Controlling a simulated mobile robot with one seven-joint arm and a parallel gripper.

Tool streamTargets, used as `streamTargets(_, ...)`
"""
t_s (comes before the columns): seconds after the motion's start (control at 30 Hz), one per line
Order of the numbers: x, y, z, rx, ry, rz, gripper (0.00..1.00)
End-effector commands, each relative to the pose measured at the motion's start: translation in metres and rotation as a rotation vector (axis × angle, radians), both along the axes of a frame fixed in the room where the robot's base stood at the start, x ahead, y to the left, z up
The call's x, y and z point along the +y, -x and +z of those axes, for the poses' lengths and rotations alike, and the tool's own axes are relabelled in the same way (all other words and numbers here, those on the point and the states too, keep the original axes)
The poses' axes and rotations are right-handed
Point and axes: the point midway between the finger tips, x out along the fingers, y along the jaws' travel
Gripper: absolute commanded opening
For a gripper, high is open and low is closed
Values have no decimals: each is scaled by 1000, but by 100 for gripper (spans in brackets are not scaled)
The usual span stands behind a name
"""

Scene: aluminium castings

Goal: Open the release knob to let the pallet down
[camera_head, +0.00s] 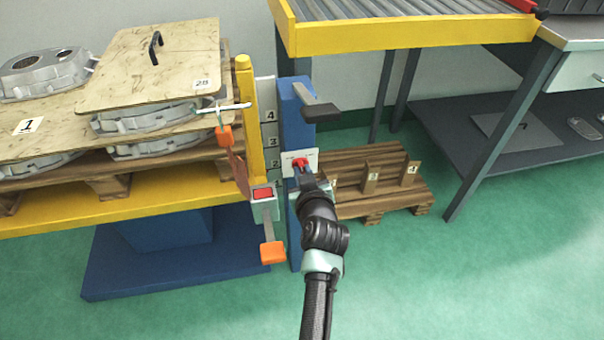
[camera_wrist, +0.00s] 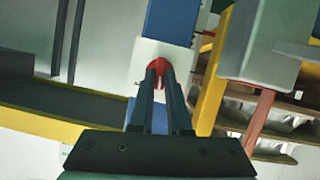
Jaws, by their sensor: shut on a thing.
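The red release knob (camera_head: 300,162) sits on a white plate (camera_head: 290,157) on a blue post (camera_head: 296,115). My gripper (camera_head: 303,174) reaches it from the front and is shut on it. In the wrist view the knob (camera_wrist: 158,64) shows between and just beyond the fingertips (camera_wrist: 159,76), which hide part of it. The loaded pallet (camera_head: 107,184) rests on a yellow lift platform (camera_head: 100,212) at the left. It carries grey castings (camera_head: 150,115) between plywood boards (camera_head: 155,65).
A numbered scale (camera_head: 270,140) stands between the yellow upright (camera_head: 250,110) and the blue post. Orange-tipped levers (camera_head: 272,252) stick out nearby. An empty pallet (camera_head: 375,185) lies behind, right of the post. A roller conveyor (camera_head: 400,35) is above it. Green floor is free at front right.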

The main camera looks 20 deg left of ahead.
Motion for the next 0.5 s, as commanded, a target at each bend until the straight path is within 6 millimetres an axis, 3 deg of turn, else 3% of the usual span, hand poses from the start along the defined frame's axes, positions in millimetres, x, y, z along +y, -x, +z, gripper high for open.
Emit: streamTargets(0.5,-5,-3,-4,277,-409,-1,0)
